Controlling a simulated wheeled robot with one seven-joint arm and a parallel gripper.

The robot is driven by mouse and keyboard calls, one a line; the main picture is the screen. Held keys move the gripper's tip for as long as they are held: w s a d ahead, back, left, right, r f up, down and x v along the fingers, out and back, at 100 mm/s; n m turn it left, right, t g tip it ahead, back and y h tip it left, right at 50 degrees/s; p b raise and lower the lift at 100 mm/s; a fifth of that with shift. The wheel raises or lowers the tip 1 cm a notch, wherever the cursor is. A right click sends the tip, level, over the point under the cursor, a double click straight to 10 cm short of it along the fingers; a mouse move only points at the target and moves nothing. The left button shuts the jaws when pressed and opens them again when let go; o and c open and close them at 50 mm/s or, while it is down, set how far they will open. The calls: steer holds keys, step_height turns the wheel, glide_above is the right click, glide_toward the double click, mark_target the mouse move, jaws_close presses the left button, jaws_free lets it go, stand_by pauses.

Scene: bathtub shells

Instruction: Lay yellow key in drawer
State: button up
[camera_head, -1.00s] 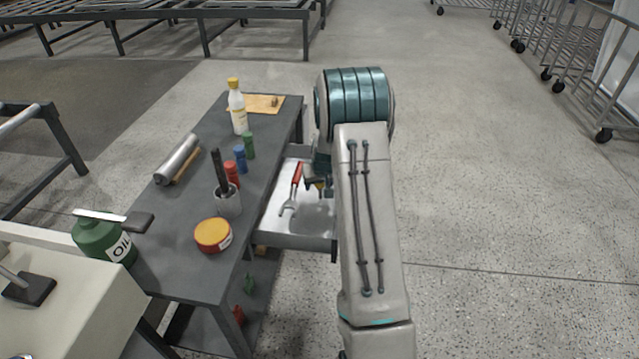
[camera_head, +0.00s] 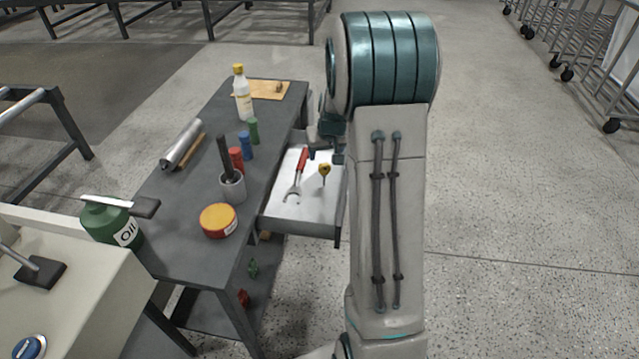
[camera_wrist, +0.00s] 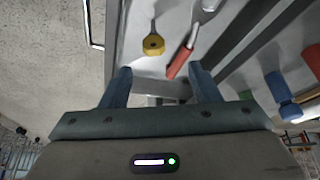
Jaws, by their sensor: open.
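In the head view my gripper is at the far end of the drawer, partly hidden by my arm.
The dark workbench (camera_head: 190,250) left of the drawer holds a bottle (camera_head: 242,97), coloured cylinders, a metal cup (camera_head: 232,187), a round yellow-topped tin (camera_head: 218,221) and a metal roll (camera_head: 182,145). A green oil can (camera_head: 108,225) stands nearer.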

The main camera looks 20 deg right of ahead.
steer(key=s+a+r+n+g+y, duration=0.1)
steer(key=s+a+r, duration=0.7)
steer(key=s+a, duration=0.7)
steer(key=s, duration=0.5)
steer(key=s+a+r+n+g, duration=0.1)
steer(key=s, duration=0.7)
steer(key=shift+s+a+r+g, duration=0.2)
steer(key=shift+s+a+g, duration=0.1)
steer(key=shift+a, duration=0.1)
